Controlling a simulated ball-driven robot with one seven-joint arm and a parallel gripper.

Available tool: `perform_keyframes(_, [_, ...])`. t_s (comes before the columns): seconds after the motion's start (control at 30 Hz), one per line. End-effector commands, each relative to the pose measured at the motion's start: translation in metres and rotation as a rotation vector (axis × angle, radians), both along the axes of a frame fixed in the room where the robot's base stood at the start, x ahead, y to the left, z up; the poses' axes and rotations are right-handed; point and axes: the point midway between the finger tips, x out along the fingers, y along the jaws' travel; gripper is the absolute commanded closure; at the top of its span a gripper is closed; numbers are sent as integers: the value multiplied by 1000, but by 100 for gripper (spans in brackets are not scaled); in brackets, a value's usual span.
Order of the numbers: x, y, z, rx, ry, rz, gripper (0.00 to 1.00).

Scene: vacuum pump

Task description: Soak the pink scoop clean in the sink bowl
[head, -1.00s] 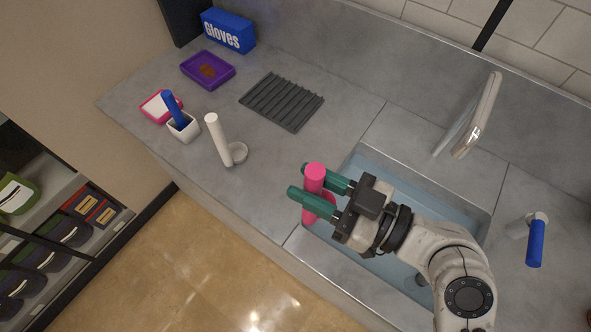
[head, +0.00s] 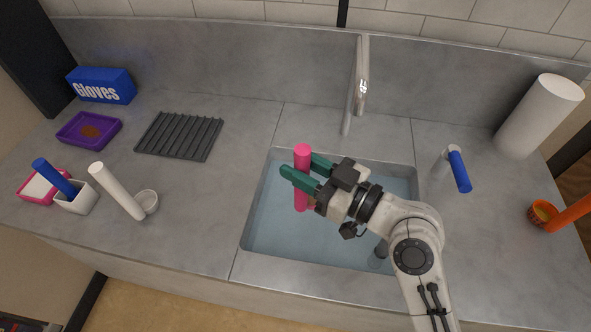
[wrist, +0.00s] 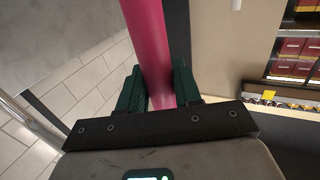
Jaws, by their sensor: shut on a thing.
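My gripper (head: 302,168) has green fingers and is shut on the handle of the pink scoop (head: 302,190). The scoop stands about upright in the fingers, over the left part of the sink bowl (head: 262,250). The sink bowl holds bluish water. The scoop's lower end is partly hidden by my gripper, with a small brownish patch beside it. I cannot tell whether the scoop touches the water. In the wrist view the pink handle (wrist: 155,50) runs between both green fingers.
A faucet (head: 359,85) stands behind the sink. Left are a grey ribbed mat (head: 180,135), a white scoop (head: 115,190), a white cup with a blue handle (head: 75,198), a purple tray (head: 88,131) and a glove box (head: 100,85). Right are a blue-handled item (head: 459,170), a paper roll (head: 540,115) and an orange scoop (head: 545,215).

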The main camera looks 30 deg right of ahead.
Motion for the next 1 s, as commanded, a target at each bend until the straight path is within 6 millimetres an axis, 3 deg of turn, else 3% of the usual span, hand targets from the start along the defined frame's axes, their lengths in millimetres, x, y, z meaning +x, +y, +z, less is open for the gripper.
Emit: perform_keyframes(1.0, [0,1,-92,0,0,2,100])
